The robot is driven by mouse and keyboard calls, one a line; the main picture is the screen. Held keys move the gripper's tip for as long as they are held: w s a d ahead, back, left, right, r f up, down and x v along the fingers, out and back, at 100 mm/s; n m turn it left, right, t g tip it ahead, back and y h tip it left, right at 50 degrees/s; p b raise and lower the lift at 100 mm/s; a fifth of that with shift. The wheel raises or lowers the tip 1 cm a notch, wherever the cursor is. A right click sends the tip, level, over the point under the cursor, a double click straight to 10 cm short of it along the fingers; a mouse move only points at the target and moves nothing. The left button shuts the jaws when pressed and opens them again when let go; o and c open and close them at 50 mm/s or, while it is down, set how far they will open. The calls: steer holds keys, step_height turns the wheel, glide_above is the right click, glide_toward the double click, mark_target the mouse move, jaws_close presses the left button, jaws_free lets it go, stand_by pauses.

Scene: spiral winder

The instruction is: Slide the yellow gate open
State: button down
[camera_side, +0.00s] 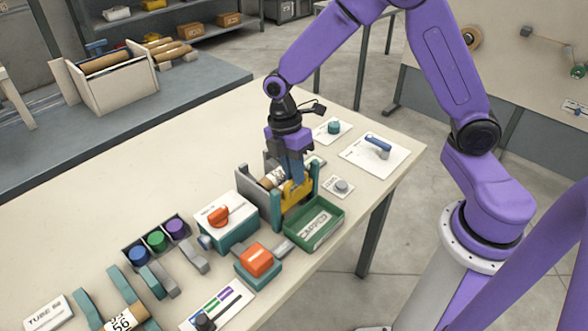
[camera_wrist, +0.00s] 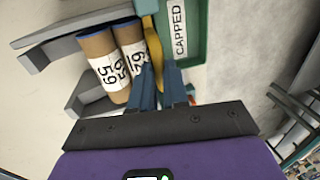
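The yellow gate (camera_side: 296,192) stands at the front of the grey tube rack (camera_side: 250,185), beside the green tray. In the wrist view the yellow gate (camera_wrist: 153,42) is a narrow strip running down between my fingertips. My gripper (camera_side: 292,178) points down at the gate. Its blue fingers (camera_wrist: 160,72) are close together, one on each side of the yellow strip. I cannot tell whether they press on it. Two brown tubes with white number labels, a left tube (camera_wrist: 103,66) and a right tube (camera_wrist: 133,50), lie in the rack behind the gate.
The green tray marked CAPPED (camera_side: 316,226) sits just in front of the gate. A white and teal box with a red knob (camera_side: 228,218) stands left of the rack. An orange button (camera_side: 257,260) and a small grey knob (camera_side: 341,187) are close by. The table's back left is clear.

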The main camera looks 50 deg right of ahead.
steer(key=shift+r, duration=2.45)
steer(key=c, duration=1.1)
jaws_free()
steer(key=w+r, duration=0.1)
steer(key=r, duration=0.4)
steer(key=w+r, duration=0.1)
steer(key=r, duration=0.5)
steer(key=w+r, duration=0.1)
steer(key=r, duration=0.5)
steer(key=shift+w, duration=0.2)
